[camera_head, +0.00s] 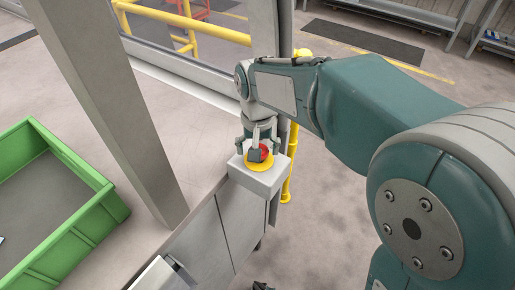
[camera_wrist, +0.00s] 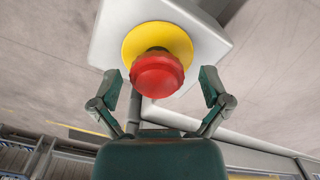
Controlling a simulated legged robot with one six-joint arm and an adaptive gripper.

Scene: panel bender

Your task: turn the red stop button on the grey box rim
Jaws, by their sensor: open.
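The red stop button (camera_wrist: 157,74) sits on a round yellow base (camera_wrist: 157,38) on the pale grey box (camera_wrist: 108,30). In the head view the red button (camera_head: 265,151) shows partly behind a finger, with the yellow base (camera_head: 259,167) around it on the box top (camera_head: 271,181). My gripper (camera_wrist: 160,88) is open, with one finger on each side of the red button and visible gaps between. In the head view my gripper (camera_head: 259,148) is right at the button, reaching down from my arm. Nothing is held.
A grey post (camera_head: 115,100) stands left of the box. A green crate (camera_head: 62,235) is at the far left. Yellow railing (camera_head: 200,27) runs behind, and a yellow pole (camera_head: 291,165) stands right of the box. Floor at the lower right of the box is mostly clear.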

